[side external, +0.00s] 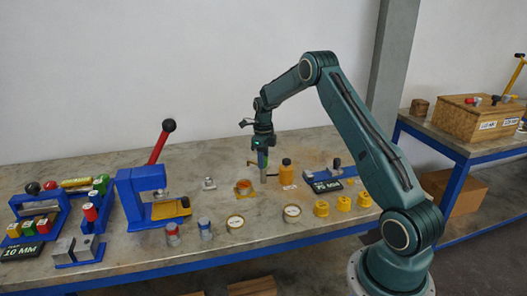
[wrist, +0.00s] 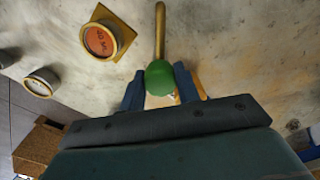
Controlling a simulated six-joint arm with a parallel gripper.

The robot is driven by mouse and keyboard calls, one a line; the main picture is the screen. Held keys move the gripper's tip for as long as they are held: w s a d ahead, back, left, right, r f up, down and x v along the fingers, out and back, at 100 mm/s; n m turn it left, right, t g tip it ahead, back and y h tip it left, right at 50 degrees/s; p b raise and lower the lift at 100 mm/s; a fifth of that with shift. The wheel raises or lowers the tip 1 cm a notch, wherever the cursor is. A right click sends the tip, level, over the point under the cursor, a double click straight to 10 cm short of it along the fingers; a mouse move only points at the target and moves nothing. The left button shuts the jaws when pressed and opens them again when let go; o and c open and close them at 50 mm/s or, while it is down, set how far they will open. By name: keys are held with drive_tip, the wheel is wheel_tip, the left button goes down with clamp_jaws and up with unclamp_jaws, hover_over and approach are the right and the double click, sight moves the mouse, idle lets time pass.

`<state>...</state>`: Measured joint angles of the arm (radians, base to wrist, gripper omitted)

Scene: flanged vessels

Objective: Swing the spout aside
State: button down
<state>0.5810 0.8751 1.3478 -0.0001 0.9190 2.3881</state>
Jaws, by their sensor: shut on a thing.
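The spout shows in the wrist view as a brass tube (wrist: 160,30) with a round green knob (wrist: 159,76) at its near end. My gripper (wrist: 163,90) has its two blue fingers on either side of the knob, shut on it. In the side view my gripper (side external: 263,170) points down over the bench, beside an orange vessel (side external: 287,173). The spout is small and partly hidden by the gripper there. A square brass flange (wrist: 101,38) with a round orange centre lies left of the spout in the wrist view, apart from it.
Two round pale-rimmed discs (side external: 235,222) (side external: 292,212) and several yellow knobbed parts (side external: 321,208) lie along the front of the bench (side external: 215,255). A blue press with a red lever (side external: 160,145) stands to the left. A blue fixture (side external: 335,173) stands right of the vessel.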

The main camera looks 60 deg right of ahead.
drive_tip(key=shift+r+m, duration=0.1)
drive_tip(key=shift+m, duration=0.9)
drive_tip(key=c, duration=1)
unclamp_jaws()
wheel_tip(320, 180, up, 14)
drive_tip(key=shift+f, duration=0.1)
